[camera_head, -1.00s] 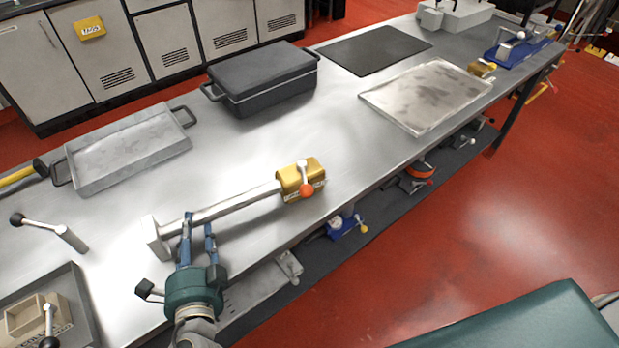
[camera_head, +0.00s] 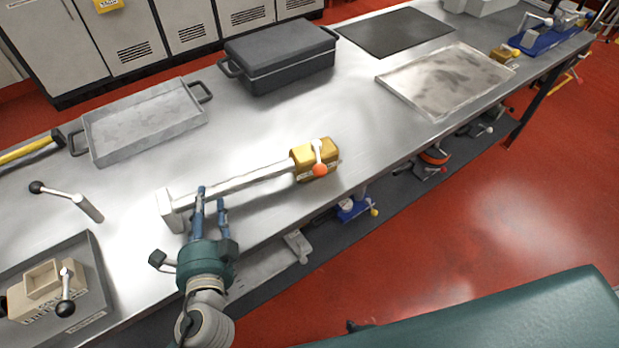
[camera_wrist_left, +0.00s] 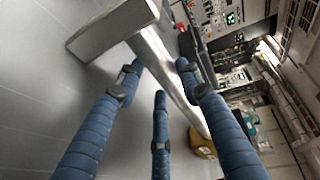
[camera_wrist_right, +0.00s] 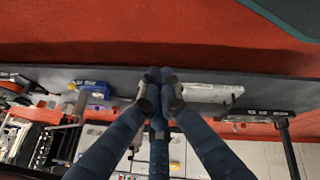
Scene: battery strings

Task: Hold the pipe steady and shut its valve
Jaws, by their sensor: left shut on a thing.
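The pipe (camera_head: 245,181) is a pale metal bar lying along the workbench with a square white block (camera_head: 172,211) at its left end. At its right end is a yellow valve body (camera_head: 303,164) with a white lever ending in an orange ball (camera_head: 320,170). The lever lies across the pipe's line, pointing toward the bench's front edge. My left gripper (camera_head: 211,197) is shut on the pipe near the white block; the left wrist view shows the pipe (camera_wrist_left: 165,65) between its blue fingers. My right gripper (camera_wrist_right: 160,88) is shut and empty, fingertips together, in the right wrist view.
A grey tray (camera_head: 140,150), a dark lidded box (camera_head: 282,55) and a stained metal plate (camera_head: 445,80) lie behind the pipe. A loose lever (camera_head: 80,202) is at left. A lower shelf (camera_head: 270,268) holds several items. Bare bench surrounds the valve.

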